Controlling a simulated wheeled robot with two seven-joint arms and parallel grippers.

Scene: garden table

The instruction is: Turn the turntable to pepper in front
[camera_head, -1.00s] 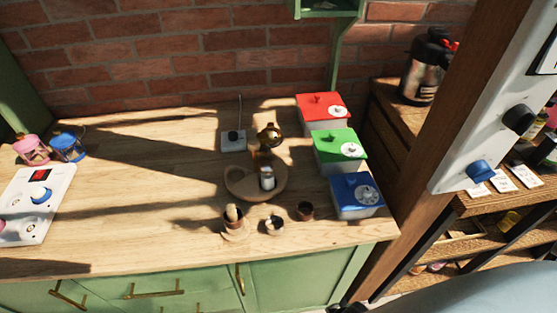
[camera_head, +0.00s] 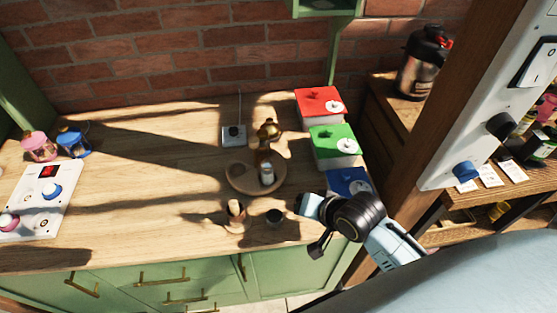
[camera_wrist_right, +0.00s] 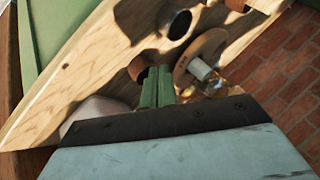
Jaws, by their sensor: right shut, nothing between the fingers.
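The turntable (camera_head: 236,181) is a round wooden tray in the middle of the counter. A small whitish shaker (camera_head: 267,174) stands on its front right part, with a brass-topped item (camera_head: 268,133) behind it. I cannot tell which is the pepper. The wrist view shows the turntable edge (camera_wrist_right: 181,67), the whitish shaker (camera_wrist_right: 200,69) and something golden (camera_wrist_right: 222,78). My right gripper (camera_head: 303,204) is right of and in front of the turntable, apart from it in the head view. Its greenish fingers (camera_wrist_right: 158,76) are shut and empty. My left gripper is out of view.
Red (camera_head: 319,103), green (camera_head: 335,147) and blue (camera_head: 346,180) boxes line the right side; my arm partly covers the blue one. The counter left of the turntable is mostly clear.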

